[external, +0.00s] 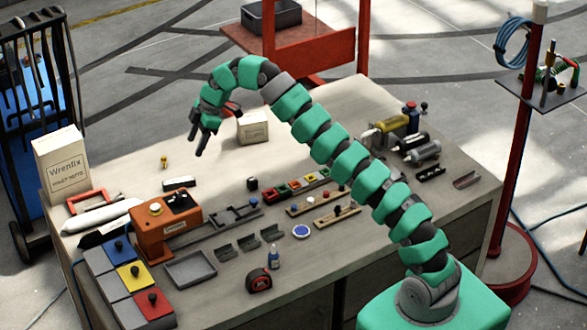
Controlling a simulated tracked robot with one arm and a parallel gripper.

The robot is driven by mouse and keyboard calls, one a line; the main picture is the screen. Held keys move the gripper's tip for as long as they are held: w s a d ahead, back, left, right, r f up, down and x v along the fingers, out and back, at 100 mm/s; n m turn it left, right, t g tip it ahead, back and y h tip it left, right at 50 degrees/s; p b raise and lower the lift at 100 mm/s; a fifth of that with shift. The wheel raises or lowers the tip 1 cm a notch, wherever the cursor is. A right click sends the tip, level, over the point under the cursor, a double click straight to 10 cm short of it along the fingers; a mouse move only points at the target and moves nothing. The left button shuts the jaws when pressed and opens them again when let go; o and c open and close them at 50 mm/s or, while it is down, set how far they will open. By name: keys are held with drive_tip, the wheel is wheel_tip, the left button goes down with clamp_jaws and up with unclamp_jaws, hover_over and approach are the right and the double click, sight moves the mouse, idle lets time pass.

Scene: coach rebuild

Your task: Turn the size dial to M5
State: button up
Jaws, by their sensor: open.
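An orange box (153,243) stands at the left of the workbench, with a round pale-and-yellow knob (155,209) on its top. A black panel with small parts (181,201) sits beside the knob. I cannot read any size marks, so I cannot tell which part is the size dial or where it points. My gripper (197,141) hangs in the air above and behind the box, fingers pointing down. It is open and apart from the box, with nothing visible between its fingers.
A Wrenfix carton (63,165) stands at the left edge. Blue, yellow and red blocks with knobs (131,278), an empty grey tray (190,269) and a tape measure (258,281) lie in front. The bench's back middle is mostly clear.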

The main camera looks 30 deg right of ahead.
sight(179, 194)
drive_tip(key=shift+n+g, duration=0.6)
drive_tip(key=shift+n, duration=0.3)
drive_tip(key=x, duration=0.5)
drive_tip(key=s+a+p+x, duration=0.1)
drive_tip(key=x, duration=0.4)
drive_tip(key=p+x, duration=0.1)
drive_tip(key=x, duration=0.4)
drive_tip(key=shift+s+a, duration=0.3)
drive_tip(key=c, duration=1)
